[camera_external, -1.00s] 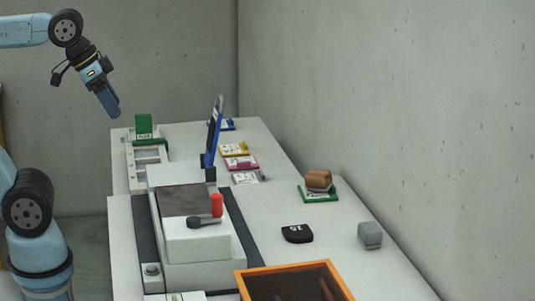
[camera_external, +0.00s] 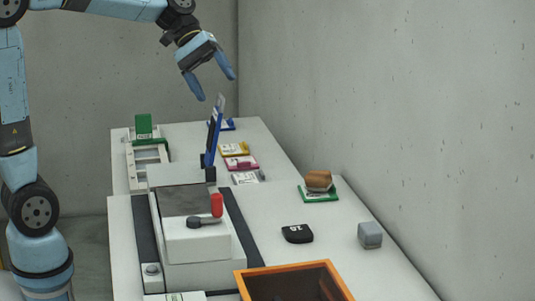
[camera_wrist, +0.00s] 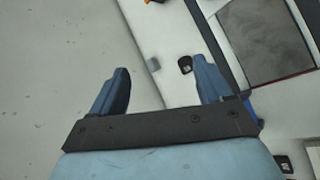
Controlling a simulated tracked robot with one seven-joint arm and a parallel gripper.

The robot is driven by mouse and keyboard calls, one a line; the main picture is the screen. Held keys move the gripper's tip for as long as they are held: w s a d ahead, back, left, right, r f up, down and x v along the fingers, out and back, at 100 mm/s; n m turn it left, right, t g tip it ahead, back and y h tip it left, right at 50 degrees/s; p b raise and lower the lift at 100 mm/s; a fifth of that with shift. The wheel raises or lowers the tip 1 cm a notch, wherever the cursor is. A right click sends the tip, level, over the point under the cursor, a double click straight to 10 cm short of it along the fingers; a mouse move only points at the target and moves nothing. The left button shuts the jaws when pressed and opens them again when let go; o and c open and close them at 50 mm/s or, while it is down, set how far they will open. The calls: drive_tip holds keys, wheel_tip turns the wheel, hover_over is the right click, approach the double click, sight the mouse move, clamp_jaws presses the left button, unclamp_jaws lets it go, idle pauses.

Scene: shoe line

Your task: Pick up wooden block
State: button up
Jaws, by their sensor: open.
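The wooden block (camera_external: 318,179) is brown and sits on a small green tray (camera_external: 320,197) at the right side of the white table. It cannot be made out in the wrist view. My gripper (camera_external: 216,87) is open and empty, high in the air above the far part of the table. It is up and to the left of the block in the external view, well apart from it. In the wrist view, its two blue fingers (camera_wrist: 160,75) are spread wide with nothing between them.
A blue upright panel (camera_external: 213,135) stands below my gripper. A grey cube (camera_external: 370,235), a black item (camera_external: 297,233) and an orange-rimmed crate (camera_external: 247,269) are on the near part. A white machine with a red knob (camera_external: 217,205) stands left. A concrete wall (camera_external: 420,120) borders the right.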

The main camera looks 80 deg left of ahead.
drive_tip(key=w+a+f+n+t+h, duration=0.2)
drive_tip(key=w+a+n+t, duration=0.2)
drive_tip(key=w+a+n, duration=0.55)
drive_tip(key=w+a+f+n+t+h, duration=0.1)
drive_tip(key=w+a+n+t+h, duration=0.25)
drive_tip(key=w+a, duration=1.05)
drive_tip(key=t, duration=0.1)
approach(307, 174)
drive_tip(key=shift+s+a+r+n+y, duration=0.15)
drive_tip(key=shift+s+a+r+y, duration=0.1)
drive_tip(key=shift+a, duration=0.15)
drive_tip(key=shift+s+a+r+n+y, duration=0.15)
drive_tip(key=shift+a+r+y, duration=0.1)
drive_tip(key=shift+a, duration=0.2)
drive_tip(key=shift+f, duration=0.3)
drive_tip(key=shift+w+d+f, duration=0.1)
drive_tip(key=shift+w+d, duration=0.1)
drive_tip(key=shift+d, duration=0.05)
drive_tip(key=x, duration=0.8)
drive_tip(key=shift+x, duration=2.6)
drive_tip(key=shift+s+d, duration=0.1)
drive_tip(key=shift+s, duration=0.05)
drive_tip(key=shift+c, duration=0.3)
